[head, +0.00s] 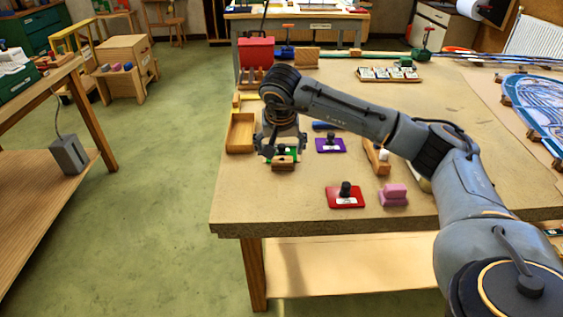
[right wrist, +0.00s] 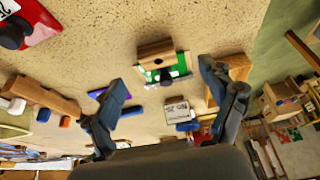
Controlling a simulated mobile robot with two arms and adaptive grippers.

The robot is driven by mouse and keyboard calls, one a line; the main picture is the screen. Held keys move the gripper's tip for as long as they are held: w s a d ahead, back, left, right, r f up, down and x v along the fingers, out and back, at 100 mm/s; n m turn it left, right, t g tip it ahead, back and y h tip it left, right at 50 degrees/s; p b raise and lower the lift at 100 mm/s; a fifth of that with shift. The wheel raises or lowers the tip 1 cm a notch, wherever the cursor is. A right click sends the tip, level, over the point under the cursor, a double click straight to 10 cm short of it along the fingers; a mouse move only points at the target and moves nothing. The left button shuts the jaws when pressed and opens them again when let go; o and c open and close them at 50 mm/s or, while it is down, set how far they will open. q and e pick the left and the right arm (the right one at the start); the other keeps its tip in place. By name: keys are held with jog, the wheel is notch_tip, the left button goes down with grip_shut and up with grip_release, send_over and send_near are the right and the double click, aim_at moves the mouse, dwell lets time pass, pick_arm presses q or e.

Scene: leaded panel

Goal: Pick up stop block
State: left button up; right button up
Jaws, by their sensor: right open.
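A small wooden block (head: 283,167), which looks like the stop block, lies against a green plate with a black knob near the table's left edge. In the right wrist view the same block (right wrist: 155,51) shows beyond the fingertips, with the green plate (right wrist: 181,68) beside it. My right gripper (head: 283,150) is over the green plate and hides part of it in the head view. In the right wrist view its fingers (right wrist: 162,80) are spread wide with nothing between them. I cannot tell its exact height above the block. My left gripper is not in view.
A wooden tray (head: 240,133) stands left of the gripper. A purple plate (head: 331,145), a red plate (head: 345,201), a pink block (head: 394,195) and a wooden block with a white piece (head: 376,158) lie to the right. The table's front left corner is clear.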

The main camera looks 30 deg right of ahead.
aim_at(282, 161)
jog(key=shift+x, duration=1.05)
jog(key=x, duration=0.2)
jog(key=p+x, duration=0.1)
jog(key=x, duration=0.1)
jog(key=shift+d+f, duration=0.3)
jog(key=shift+d, duration=0.15)
jog(key=shift+w+f+p, duration=0.1)
jog(key=shift+f+p, duration=0.2)
jog(key=shift+f, duration=0.05)
jog(key=shift+c, duration=0.2)
jog(key=c, duration=1.1)
jog(key=shift+r, duration=0.15)
